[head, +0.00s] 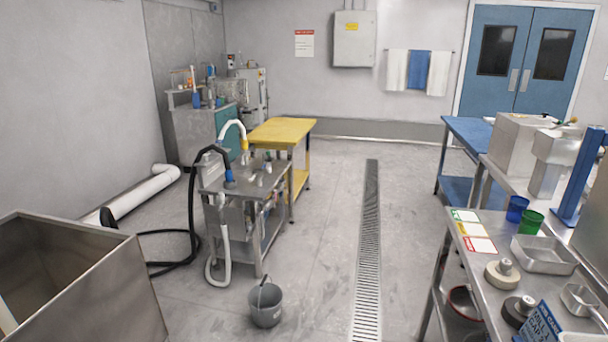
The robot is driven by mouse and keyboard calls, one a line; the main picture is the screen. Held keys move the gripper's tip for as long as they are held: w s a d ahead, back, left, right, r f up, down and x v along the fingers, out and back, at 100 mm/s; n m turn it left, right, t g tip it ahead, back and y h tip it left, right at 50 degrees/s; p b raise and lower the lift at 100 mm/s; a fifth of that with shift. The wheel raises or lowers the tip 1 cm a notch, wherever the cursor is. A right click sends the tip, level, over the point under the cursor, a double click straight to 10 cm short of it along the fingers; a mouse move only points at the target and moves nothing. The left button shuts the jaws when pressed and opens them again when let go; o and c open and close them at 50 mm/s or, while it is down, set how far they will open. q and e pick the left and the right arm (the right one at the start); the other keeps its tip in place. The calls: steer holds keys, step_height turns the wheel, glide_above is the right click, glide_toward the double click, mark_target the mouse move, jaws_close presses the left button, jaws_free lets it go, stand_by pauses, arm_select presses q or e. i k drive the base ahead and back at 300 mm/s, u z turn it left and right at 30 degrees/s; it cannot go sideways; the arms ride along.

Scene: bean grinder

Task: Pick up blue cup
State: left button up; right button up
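A blue cup (516,209) stands upright on the steel workbench (484,258) at the right of the head view. A green cup (531,222) stands close beside it, a little nearer and to the right. Neither of my grippers shows in the head view, so I cannot see whether they are open or shut.
A metal tray (545,255) and round grinder parts (502,272) lie on the bench nearer than the cups. A grey bucket (265,305) stands on the floor. A steel bin (90,285) fills the lower left. The middle floor around the drain grate (368,240) is clear.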

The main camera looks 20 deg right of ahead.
mark_target(517, 204)
steer(key=z, duration=0.4)
steer(key=i, duration=2.15)
steer(key=z, duration=0.95)
